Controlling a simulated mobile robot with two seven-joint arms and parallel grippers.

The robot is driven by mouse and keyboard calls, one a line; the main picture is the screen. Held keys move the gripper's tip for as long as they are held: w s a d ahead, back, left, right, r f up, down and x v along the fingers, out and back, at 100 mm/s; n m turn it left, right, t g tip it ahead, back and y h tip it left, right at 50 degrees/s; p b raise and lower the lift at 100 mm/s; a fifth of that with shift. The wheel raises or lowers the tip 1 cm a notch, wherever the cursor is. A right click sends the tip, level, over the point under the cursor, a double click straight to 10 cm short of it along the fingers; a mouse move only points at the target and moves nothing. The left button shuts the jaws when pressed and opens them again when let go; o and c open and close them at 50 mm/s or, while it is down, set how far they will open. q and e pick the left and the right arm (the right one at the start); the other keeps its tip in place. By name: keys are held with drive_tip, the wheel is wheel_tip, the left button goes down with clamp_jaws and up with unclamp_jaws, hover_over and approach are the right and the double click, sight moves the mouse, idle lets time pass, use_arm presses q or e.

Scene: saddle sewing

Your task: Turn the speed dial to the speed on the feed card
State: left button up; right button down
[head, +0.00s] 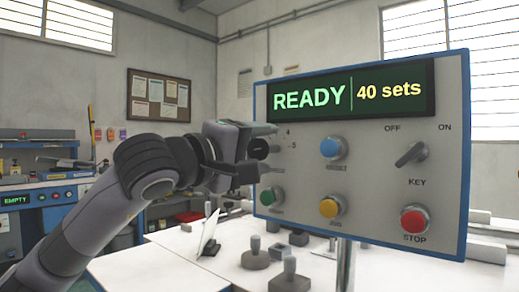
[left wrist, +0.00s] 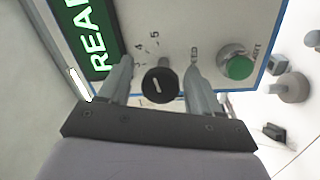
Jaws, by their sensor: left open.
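The black speed dial (left wrist: 166,93) with a white mark sits between the two fingers of my open left gripper (left wrist: 159,68) in the left wrist view. The fingers stand on either side of it; I cannot tell if they touch it. In the head view the left gripper (head: 265,150) is at the panel's left edge, and the dial (head: 257,148) is partly covered. A white card (head: 208,232) stands tilted on the table, its writing not readable. The right gripper is out of view.
The control panel (head: 300,210) has a display (head: 350,93) reading READY, 40 sets. It bears green, blue, yellow and red buttons and a key switch (head: 411,153). Knobbed weights (head: 289,278) and small blocks stand on the white table (head: 150,268) below.

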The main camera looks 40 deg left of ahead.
sight(255, 150)
use_arm(q)
drive_tip(key=s, duration=0.5)
drive_tip(key=shift+s+a+f+b, duration=0.25)
drive_tip(key=shift+s+a+b, duration=0.05)
drive_tip(key=shift+s+a, duration=0.1)
drive_tip(key=shift+s, duration=0.6)
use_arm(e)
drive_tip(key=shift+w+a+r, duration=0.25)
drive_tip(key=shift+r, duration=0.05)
